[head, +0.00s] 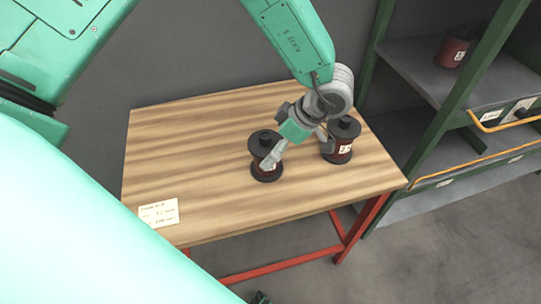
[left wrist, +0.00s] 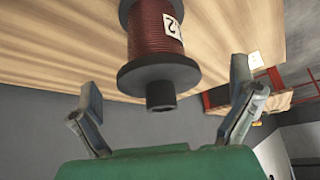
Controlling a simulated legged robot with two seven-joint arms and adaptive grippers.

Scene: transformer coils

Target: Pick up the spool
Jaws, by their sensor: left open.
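Two dark red spools with black flanges stand upright on the wooden table: the left spool (head: 265,157) and the right spool (head: 343,140), which has a white label. My left gripper (head: 298,152) is open and empty over the table between them. In the head view, one finger overlaps the left spool and the other overlaps the near left side of the right spool. In the left wrist view a labelled spool (left wrist: 155,45) appears upside down, ahead of and between the open fingers (left wrist: 165,105), with clear gaps; I cannot tell which spool it is. My right gripper is not in view.
The wooden table (head: 200,140) has red legs and free room on its left side. A paper note (head: 159,212) lies at its front left corner. A green-framed shelf (head: 420,70) at the right holds another red spool (head: 456,48) and bins.

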